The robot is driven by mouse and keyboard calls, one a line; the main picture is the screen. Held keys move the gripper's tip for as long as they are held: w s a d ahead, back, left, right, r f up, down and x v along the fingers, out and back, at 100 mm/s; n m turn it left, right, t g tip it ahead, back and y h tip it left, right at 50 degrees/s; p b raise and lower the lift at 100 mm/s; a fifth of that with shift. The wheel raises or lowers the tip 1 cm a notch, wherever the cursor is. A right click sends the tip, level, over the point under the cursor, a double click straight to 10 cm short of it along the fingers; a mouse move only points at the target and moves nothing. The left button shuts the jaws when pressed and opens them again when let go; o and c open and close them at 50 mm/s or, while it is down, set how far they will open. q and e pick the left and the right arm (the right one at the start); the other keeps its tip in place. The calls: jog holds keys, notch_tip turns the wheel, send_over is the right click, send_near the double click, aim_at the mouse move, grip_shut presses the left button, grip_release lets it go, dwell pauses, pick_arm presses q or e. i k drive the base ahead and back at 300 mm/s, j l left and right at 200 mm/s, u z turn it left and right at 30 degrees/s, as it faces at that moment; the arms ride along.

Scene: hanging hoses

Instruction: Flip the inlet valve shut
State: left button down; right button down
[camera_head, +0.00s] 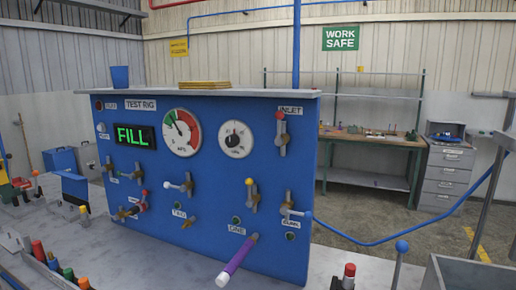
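The blue test rig panel (215,215) stands on the bench in the middle of the head view. The inlet valve (281,136) is at its upper right, just under the INLET label (290,110). Its grey lever stands upright with a red knob on top. The lit green display (134,136) reads FILL. A large dial gauge (182,132) with coloured bands and a smaller white gauge (235,139) sit left of the valve. Neither of my grippers shows, and nothing is seen touching the inlet valve.
Several other levers cover the panel's lower part. A purple rod-like piece (237,261) with a white end sticks out near the label ONE. A blue hose (375,243) leaves the panel's right side. A grey bin (468,272) is at lower right.

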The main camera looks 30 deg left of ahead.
aim_at(279, 115)
jog(key=k+j+u, duration=0.15)
jog(key=u, duration=0.3)
jog(key=k+j+u, duration=0.15)
jog(key=j+u, duration=0.15)
jog(key=u, duration=0.15)
jog(key=j+u, duration=0.25)
jog(key=u, duration=0.2)
jog(key=k, duration=0.05)
